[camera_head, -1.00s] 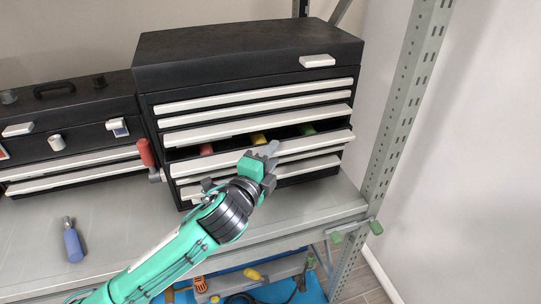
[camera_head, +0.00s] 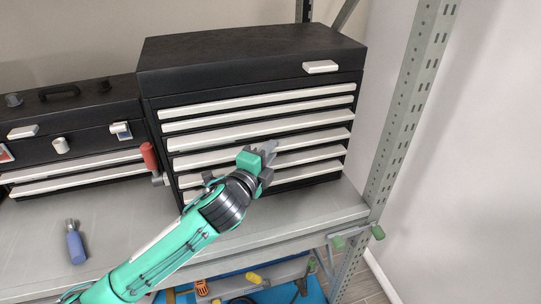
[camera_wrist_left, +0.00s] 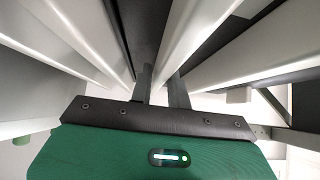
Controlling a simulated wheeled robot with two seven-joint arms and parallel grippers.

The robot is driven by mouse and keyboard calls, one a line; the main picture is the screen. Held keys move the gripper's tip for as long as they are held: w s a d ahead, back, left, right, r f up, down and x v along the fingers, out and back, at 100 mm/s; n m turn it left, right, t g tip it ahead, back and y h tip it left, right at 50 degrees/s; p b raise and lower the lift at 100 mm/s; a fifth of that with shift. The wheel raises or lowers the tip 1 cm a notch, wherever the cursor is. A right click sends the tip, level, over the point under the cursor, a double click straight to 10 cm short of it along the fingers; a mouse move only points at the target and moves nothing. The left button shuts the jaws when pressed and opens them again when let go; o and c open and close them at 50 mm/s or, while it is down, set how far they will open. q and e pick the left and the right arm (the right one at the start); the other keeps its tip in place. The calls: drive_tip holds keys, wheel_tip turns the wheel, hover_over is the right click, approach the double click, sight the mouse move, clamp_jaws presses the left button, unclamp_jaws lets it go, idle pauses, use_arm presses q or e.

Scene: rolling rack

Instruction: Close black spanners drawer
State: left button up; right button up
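The black drawer chest (camera_head: 250,52) with white drawer fronts stands on the rack shelf. The drawer front (camera_head: 315,139) by my left gripper is now close to the line of the other fronts, and its inside is hidden. I cannot tell if it is fully shut or which drawer holds spanners. My left gripper (camera_head: 268,150) has its fingertips at this front, seeming to touch it. In the left wrist view, its two fingers (camera_wrist_left: 160,90) are a little apart, with pale fronts around them. My right gripper is not in view.
A second black toolbox (camera_head: 80,125) stands left of the chest. A red-handled tool (camera_head: 149,157) hangs between them. A blue-handled tool (camera_head: 75,243) lies on the shelf (camera_head: 115,215). A grey rack post (camera_head: 412,95) rises at the right.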

use_arm(q)
drive_tip(key=shift+o, duration=1.4)
drive_tip(key=shift+s, duration=0.15)
drive_tip(key=b+v, duration=0.4)
drive_tip(key=v, duration=0.9)
drive_tip(key=shift+s, duration=0.25)
drive_tip(key=shift+a, duration=0.15)
